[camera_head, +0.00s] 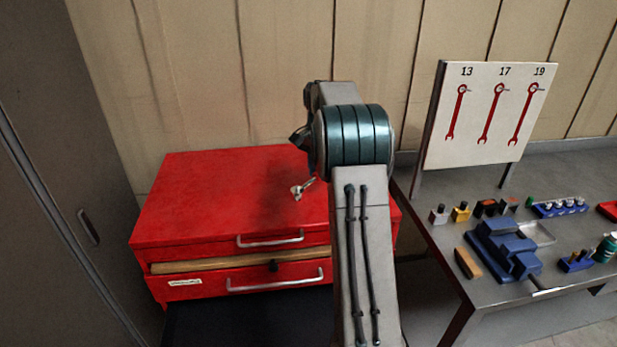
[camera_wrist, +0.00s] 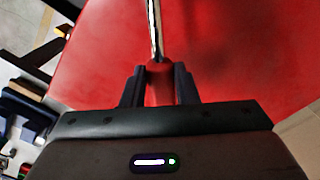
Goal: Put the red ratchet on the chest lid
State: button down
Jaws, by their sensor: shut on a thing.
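The red ratchet (camera_wrist: 159,70) has its red handle between the two dark fingers of my gripper (camera_wrist: 160,80), which is shut on it. Its silver shaft points away from the fingers, toward the top of the wrist view. The red chest lid (camera_wrist: 235,60) fills most of the background there. In the head view the lid (camera_head: 200,200) is flat and shut, and a silver tool end (camera_head: 301,188), apparently the ratchet's head, shows over it beside my arm. My arm hides the fingers and handle there. I cannot tell whether the ratchet touches the lid.
The chest front has drawers with silver handles (camera_head: 275,283). A workbench (camera_head: 510,287) to the right holds a blue vise (camera_head: 505,248), small blocks and a board (camera_head: 487,120) with red wrench outlines. A grey cabinet (camera_head: 60,180) stands left. The lid's left part is clear.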

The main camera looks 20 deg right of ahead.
aim_at(312, 193)
jog(key=shift+w+a+f, duration=0.3)
jog(key=shift+w+f, duration=0.1)
jog(key=shift+w, duration=0.15)
jog(key=shift+w+a+f, duration=0.25)
jog(key=shift+w+f, duration=0.1)
jog(key=shift+w, duration=0.15)
jog(key=shift+f+p, duration=0.8)
jog(key=shift+f, duration=1.15)
jog(key=shift+f, duration=0.15)
jog(key=c, duration=1.1)
grip_release()
